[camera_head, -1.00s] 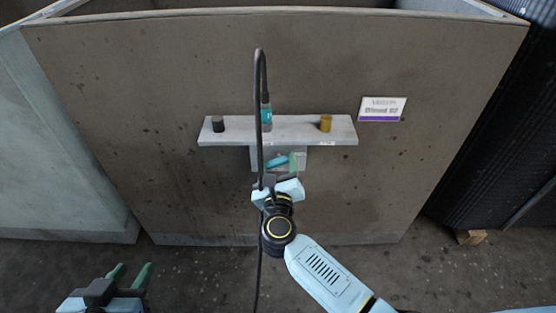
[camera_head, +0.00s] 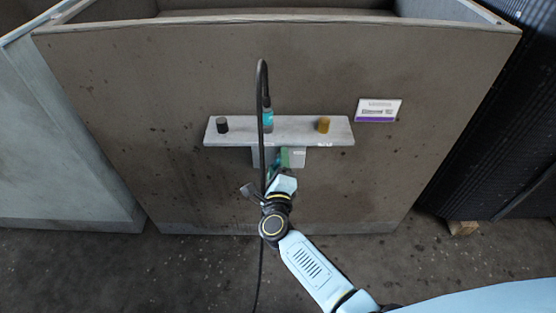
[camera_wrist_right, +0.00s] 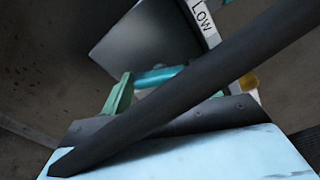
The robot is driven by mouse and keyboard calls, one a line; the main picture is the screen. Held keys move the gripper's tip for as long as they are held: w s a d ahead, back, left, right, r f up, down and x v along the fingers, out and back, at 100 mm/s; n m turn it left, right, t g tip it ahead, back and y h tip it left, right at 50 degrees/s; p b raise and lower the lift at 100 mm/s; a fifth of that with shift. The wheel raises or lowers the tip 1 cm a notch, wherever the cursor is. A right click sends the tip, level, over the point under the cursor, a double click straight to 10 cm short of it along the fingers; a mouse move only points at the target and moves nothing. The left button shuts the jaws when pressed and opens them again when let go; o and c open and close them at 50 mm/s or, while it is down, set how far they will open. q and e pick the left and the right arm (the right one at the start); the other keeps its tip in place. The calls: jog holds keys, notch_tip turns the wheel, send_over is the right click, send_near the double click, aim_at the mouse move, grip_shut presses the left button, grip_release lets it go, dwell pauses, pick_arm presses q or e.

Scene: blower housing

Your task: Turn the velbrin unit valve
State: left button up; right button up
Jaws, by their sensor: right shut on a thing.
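The valve is a pale grey box (camera_head: 299,158) under the middle of a shelf on the brown housing wall. Its teal handle (camera_wrist_right: 158,76) shows in the right wrist view, between my green fingers. My right gripper (camera_head: 283,159) is at the valve, below the shelf, and is shut on the handle. In the head view the gripper and wrist hide most of the handle. In the right wrist view a dark bar hides part of my right finger and the handle's lower right side. My left gripper is not in view.
The pale shelf (camera_head: 238,131) carries a black knob (camera_head: 222,125), a teal bottle-like part (camera_head: 267,117) and a brass knob (camera_head: 324,125). A black cable (camera_head: 262,90) hangs in front of it, close to my right wrist. A label (camera_head: 378,110) is at right. A "Low" tag (camera_wrist_right: 203,18) shows.

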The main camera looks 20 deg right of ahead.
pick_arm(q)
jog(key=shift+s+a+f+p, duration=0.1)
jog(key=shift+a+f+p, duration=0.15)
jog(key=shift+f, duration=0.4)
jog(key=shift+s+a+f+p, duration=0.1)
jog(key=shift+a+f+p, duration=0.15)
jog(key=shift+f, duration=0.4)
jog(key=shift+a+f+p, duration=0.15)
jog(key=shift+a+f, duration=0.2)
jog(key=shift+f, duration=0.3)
pick_arm(e)
jog(key=shift+f+n, duration=0.1)
jog(key=shift+n, duration=1.4)
jog(key=o, duration=1)
jog(key=shift+s, duration=0.1)
jog(key=shift+s+a, duration=0.1)
jog(key=shift+s, duration=0.15)
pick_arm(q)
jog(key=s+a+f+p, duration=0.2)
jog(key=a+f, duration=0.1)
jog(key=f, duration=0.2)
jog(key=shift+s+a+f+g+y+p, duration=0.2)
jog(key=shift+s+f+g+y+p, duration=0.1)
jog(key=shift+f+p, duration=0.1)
pick_arm(e)
jog(key=v, duration=1.2)
jog(key=shift+s+a, duration=0.15)
jog(key=shift+s, duration=0.25)
